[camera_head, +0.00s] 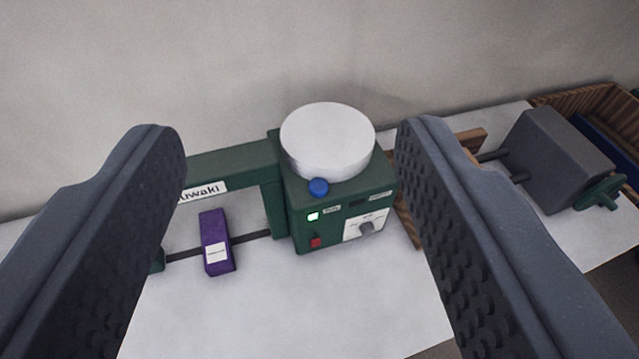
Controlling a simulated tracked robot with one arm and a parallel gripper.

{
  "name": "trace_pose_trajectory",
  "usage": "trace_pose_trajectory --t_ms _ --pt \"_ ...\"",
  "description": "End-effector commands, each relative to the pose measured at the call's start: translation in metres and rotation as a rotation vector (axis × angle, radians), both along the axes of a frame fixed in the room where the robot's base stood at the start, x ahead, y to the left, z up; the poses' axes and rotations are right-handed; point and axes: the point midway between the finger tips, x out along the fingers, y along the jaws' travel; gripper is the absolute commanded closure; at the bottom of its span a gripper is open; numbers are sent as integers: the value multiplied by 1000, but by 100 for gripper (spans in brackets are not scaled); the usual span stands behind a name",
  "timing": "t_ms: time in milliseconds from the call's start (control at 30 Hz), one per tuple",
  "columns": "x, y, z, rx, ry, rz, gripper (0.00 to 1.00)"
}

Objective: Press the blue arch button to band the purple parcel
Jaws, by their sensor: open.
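A green banding machine stands on the white table, with an arch (226,164) on its left and a control box (300,205) on its right. The round blue button (318,187) sits at the box's top front edge. The purple parcel (215,243), with a white label, lies under the arch across a dark rail. My gripper (285,140) is open and empty, its two dark fingers at the left and right of the picture. The button and parcel show between the fingers. The left finger hides the arch's left end.
A white cylinder (328,138) stands on top of the box behind the button. A grey vice-like block (557,158) and wooden crate (580,97) are at right. The white table (290,305) is clear in front.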

Motion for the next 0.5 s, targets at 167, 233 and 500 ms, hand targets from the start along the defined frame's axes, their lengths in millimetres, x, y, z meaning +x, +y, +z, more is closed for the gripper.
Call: trace_pose_trajectory --t_ms 167,233,500 --pt "0 0 0 0 0 0 94" --pt "0 0 0 0 0 0 100" --pt "0 0 0 0 0 0 100"
